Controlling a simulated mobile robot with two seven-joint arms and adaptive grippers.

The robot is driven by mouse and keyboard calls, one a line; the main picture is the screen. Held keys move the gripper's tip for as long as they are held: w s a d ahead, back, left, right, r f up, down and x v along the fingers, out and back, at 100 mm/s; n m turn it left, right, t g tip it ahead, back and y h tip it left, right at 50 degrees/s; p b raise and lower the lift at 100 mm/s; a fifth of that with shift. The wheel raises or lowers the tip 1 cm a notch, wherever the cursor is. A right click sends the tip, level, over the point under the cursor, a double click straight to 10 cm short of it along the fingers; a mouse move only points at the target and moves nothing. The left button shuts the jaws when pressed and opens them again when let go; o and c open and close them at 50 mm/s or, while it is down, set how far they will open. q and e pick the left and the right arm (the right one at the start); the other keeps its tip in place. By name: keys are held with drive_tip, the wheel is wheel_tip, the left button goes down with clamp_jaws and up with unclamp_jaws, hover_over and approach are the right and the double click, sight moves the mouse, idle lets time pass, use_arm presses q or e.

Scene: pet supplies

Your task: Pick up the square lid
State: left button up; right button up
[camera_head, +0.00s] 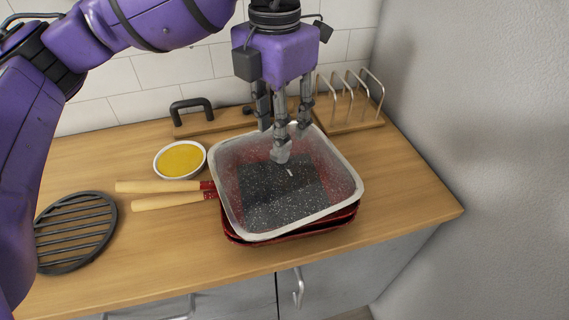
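A flat wooden piece (212,124) with a black arched handle (190,105) lies at the back of the counter, behind the pans. It may be the square lid, but its full shape is partly hidden by the pan and my gripper. My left gripper (282,138) is purple with several grey fingers. It points down over the speckled square pan (237,218), to the right of the wooden piece. Its fingers are spread and hold nothing that I can see. Whether they touch the pan is unclear. My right gripper is not in view.
The speckled pan sits on red pans (290,236), whose wooden handles (160,186) point left. A bowl of yellow food (180,160), a round black grate (75,232) and a wire rack (350,97) stand around. A wall closes the right side.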

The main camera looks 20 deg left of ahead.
sight(281, 166)
use_arm(q)
drive_tip(key=f, duration=0.5)
drive_tip(key=shift+w+d+f, duration=0.15)
drive_tip(key=shift+w+f, duration=0.15)
clamp_jaws()
drive_tip(key=shift+r, duration=0.1)
